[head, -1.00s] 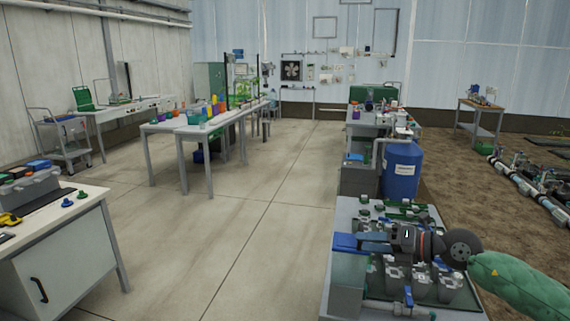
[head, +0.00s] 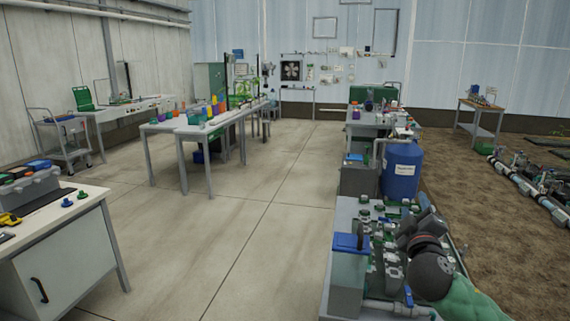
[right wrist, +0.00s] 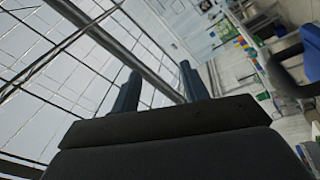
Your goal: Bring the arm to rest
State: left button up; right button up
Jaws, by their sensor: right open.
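My right arm, with a green sleeve, comes in from the lower right of the head view. Its dark gripper (head: 424,212) is raised over the skid bench (head: 341,212) and points up and away. In the right wrist view the two blue-grey fingers of this gripper (right wrist: 160,74) stand apart with nothing between them. The wrist covers part of the bench's right side. My left gripper is not in view.
A grey box with a blue lid (head: 350,243) stands at the bench's left edge, beside several fittings. A blue barrel (head: 401,172) stands behind the bench. A white cabinet (head: 70,255) is at left. The floor (head: 245,215) between is clear.

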jog(key=s+a+f+m+g+y, duration=0.15)
jog(key=s+f+g, duration=0.25)
jog(key=f, duration=0.5)
jog(key=s+a+f+m+g, duration=0.1)
jog(key=s+a+f+g, duration=0.3)
jog(key=f, duration=0.5)
jog(key=s+a+f+m+g, duration=0.1)
jog(key=s+f+m+g, duration=0.15)
jog(key=s+f, duration=0.4)
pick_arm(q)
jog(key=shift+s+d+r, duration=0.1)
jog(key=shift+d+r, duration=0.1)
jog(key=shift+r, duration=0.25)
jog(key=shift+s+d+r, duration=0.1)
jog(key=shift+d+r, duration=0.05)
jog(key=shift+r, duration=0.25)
pick_arm(e)
jog(key=s+a+f+m+g+y, duration=0.1)
jog(key=s+a+f+g, duration=0.3)
jog(key=s+f, duration=0.7)
jog(key=s+a+f+m+g+y, duration=0.1)
jog(key=s+a+f+g+y, duration=0.2)
jog(key=s+a+f, duration=0.3)
jog(key=s+f, duration=0.5)
jog(key=s, duration=0.4)
jog(key=shift+s+a+f+g, duration=0.15)
jog(key=shift+s+g, duration=0.05)
jog(key=shift+g, duration=0.15)
